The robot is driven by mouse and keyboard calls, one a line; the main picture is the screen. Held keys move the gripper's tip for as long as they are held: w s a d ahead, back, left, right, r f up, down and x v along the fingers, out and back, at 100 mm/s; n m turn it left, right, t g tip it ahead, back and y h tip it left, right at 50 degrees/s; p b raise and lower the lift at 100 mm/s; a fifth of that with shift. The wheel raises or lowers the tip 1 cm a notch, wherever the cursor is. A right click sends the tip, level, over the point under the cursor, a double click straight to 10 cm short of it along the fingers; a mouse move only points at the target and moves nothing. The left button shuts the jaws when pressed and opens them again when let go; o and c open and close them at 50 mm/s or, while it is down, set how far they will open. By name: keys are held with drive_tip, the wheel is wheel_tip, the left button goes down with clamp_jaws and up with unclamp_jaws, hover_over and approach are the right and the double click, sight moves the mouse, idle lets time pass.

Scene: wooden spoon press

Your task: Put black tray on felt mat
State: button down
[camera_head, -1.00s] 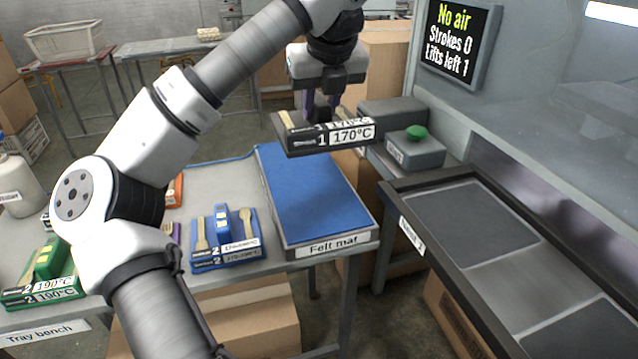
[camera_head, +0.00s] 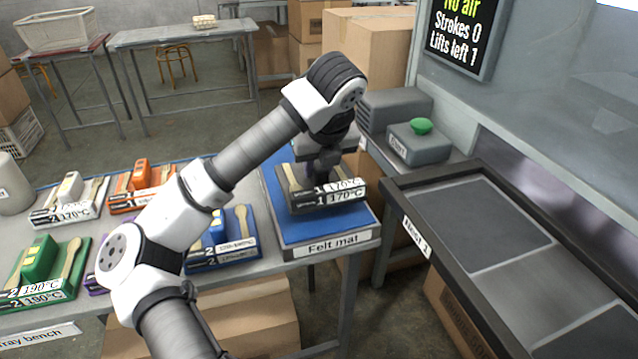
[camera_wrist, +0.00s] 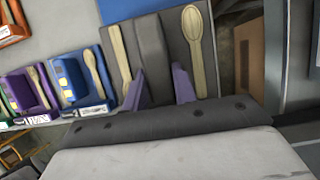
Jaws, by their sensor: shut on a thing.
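The tray bench (camera_head: 245,278) at left holds a blue tray (camera_head: 243,220), a green tray (camera_head: 75,262), an orange tray (camera_head: 125,200) and a white tray (camera_head: 95,208). The press bed (camera_head: 480,225) and a green button (camera_head: 421,126) stand at right. The display reads No air.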

sight(320, 180)
drive_tip(key=shift+f, duration=2.35)
drive_tip(key=c, duration=1.1)
unclamp_jaws()
drive_tip(key=shift+s+r, duration=0.1)
drive_tip(key=shift+r, duration=0.45)
drive_tip(key=v, duration=1.1)
drive_tip(key=shift+s, duration=0.15)
drive_tip(key=shift+d, duration=0.1)
